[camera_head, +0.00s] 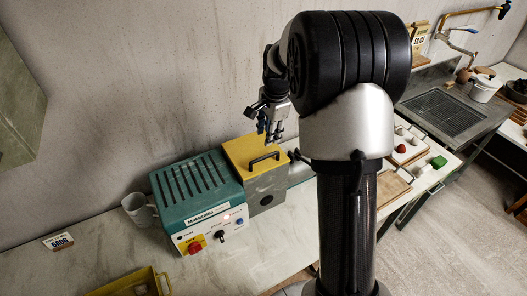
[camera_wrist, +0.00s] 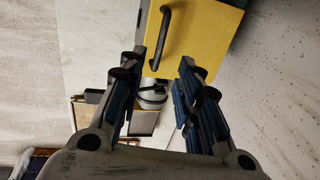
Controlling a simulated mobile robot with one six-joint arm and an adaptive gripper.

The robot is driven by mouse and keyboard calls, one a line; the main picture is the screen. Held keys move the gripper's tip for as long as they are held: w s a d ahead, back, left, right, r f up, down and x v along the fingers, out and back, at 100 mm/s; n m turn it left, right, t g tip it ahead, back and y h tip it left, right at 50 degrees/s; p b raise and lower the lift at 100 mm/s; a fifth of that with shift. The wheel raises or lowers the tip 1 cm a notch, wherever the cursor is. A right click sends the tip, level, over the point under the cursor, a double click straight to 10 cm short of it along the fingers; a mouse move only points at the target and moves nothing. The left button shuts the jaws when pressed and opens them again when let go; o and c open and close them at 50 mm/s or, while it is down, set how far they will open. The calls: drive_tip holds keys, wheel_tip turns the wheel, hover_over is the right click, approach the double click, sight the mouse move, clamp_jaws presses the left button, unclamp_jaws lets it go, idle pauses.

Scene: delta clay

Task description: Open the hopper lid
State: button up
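The hopper lid (camera_head: 254,150) is yellow, with a black bar handle (camera_head: 263,160) on top. It lies shut on the grey hopper box (camera_head: 268,188), joined to the right side of the green machine (camera_head: 197,190). In the wrist view the yellow lid (camera_wrist: 205,35) and its black handle (camera_wrist: 160,38) show at the top. My gripper (camera_head: 272,132) is above the lid, apart from the handle. In the wrist view my gripper (camera_wrist: 160,65) has its fingers spread wide, with nothing between them.
The green machine has a red switch and a black knob on its front. A grey mug (camera_head: 138,209) stands to its left. A yellow tray (camera_head: 135,284) lies at the front left. A white tray (camera_head: 420,160) with small blocks is at the right. The wall rises close behind.

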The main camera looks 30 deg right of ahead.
sight(264, 157)
drive_tip(key=w+f, duration=0.1)
drive_tip(key=f, duration=0.7)
drive_tip(key=w+f, duration=0.1)
drive_tip(key=f, duration=0.3)
drive_tip(key=shift+w, duration=0.3)
clamp_jaws()
